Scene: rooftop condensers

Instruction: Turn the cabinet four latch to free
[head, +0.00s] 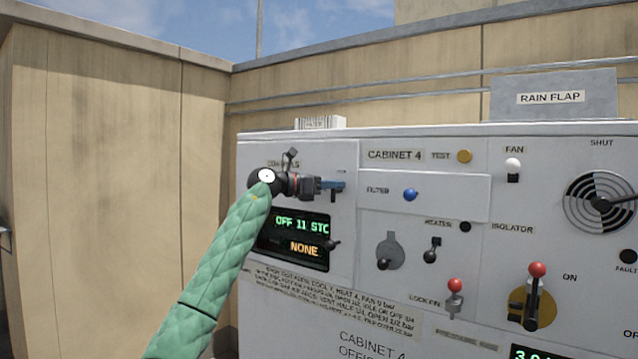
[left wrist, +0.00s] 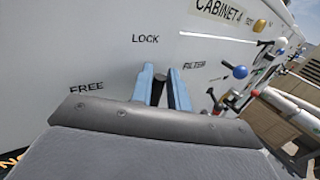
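The cabinet four latch shows in the left wrist view as a dark lever (left wrist: 158,89) on the white panel. Its tip points up toward the LOCK label (left wrist: 145,39), and the FREE label (left wrist: 86,88) is to its left. My left gripper (left wrist: 163,85) has its two blue fingers close on either side of the lever, with little or no gap. The lever's base and pivot are hidden behind the gripper body. My right gripper is not in view.
Cabinet 4 (head: 420,180) also carries a blue filter knob (head: 410,194), a red-topped lock pin (head: 455,286) and a red-knobbed isolator handle (head: 537,270). A display (head: 300,238) lies just below the gripper. A wall (head: 120,150) stands at the left.

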